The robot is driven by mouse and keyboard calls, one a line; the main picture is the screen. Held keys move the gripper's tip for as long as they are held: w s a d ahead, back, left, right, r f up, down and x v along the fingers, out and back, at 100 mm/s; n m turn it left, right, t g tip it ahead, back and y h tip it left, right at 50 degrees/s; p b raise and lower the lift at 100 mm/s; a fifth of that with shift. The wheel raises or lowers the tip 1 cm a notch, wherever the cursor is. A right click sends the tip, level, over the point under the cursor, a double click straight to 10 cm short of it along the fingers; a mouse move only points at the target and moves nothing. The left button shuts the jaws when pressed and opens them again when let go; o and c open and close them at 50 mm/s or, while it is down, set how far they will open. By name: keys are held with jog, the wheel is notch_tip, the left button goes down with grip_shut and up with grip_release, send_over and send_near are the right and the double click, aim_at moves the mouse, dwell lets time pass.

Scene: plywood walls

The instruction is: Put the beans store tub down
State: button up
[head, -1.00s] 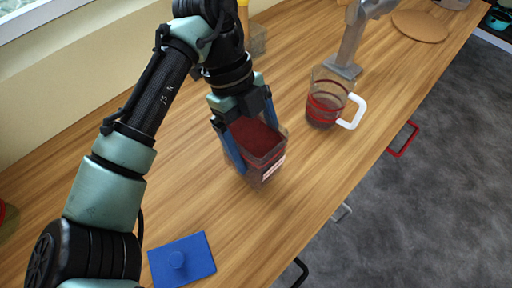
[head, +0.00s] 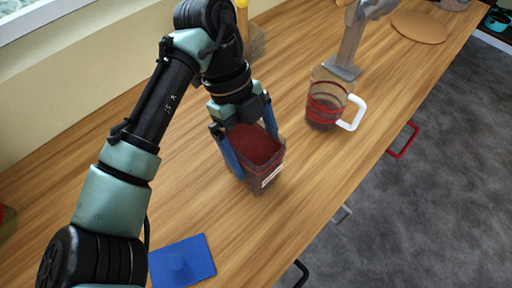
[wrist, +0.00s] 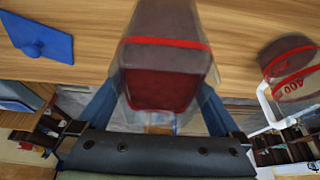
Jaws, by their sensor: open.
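The beans store tub (head: 258,165) is a clear square tub with dark red contents, a red band and a white label. It stands upright on the wooden counter, as far as the head view shows. My gripper (head: 256,152) has its blue fingers on either side of the tub, open around it. In the wrist view the tub (wrist: 163,75) lies between the two fingers, with a gap showing on at least one side. The tub's far lower side is hidden by the fingers.
A blue lid (head: 183,262) with a knob lies on the counter (head: 190,205) at the front left. A clear measuring jug (head: 325,108) with a white handle stands to the right. A grey scoop-like tool (head: 347,60) and a round board (head: 419,27) are farther back.

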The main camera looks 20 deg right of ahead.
jog(key=p+v, duration=0.1)
jog(key=v, duration=1.1)
jog(key=w+d+r+n+t+h, duration=0.2)
jog(key=d+r+n+t+h, duration=0.15)
jog(key=d, duration=0.45)
jog(key=w+d+r+n+t+h, duration=0.2)
jog(key=d+r+t+h, duration=0.15)
jog(key=d, duration=0.45)
notch_tip(320, 180, up, 13)
jog(key=w+n+t+h, duration=0.35)
jog(key=n+t, duration=0.25)
jog(key=t, duration=0.2)
jog(key=s+a+r+n+t, duration=0.3)
jog(key=a+r+n+t, duration=0.5)
jog(key=a+r, duration=0.3)
jog(key=s+a+r+n+t+y, duration=0.3)
jog(key=a+n+y, duration=0.3)
jog(key=a, duration=0.2)
jog(key=s+a+r+n+t+y, duration=0.2)
jog(key=s+a+n+t+y, duration=0.3)
jog(key=a, duration=0.3)
jog(key=shift+s+r+n+t+y, duration=0.4)
jog(key=shift+s+n+y, duration=0.15)
jog(key=shift+n, duration=0.2)
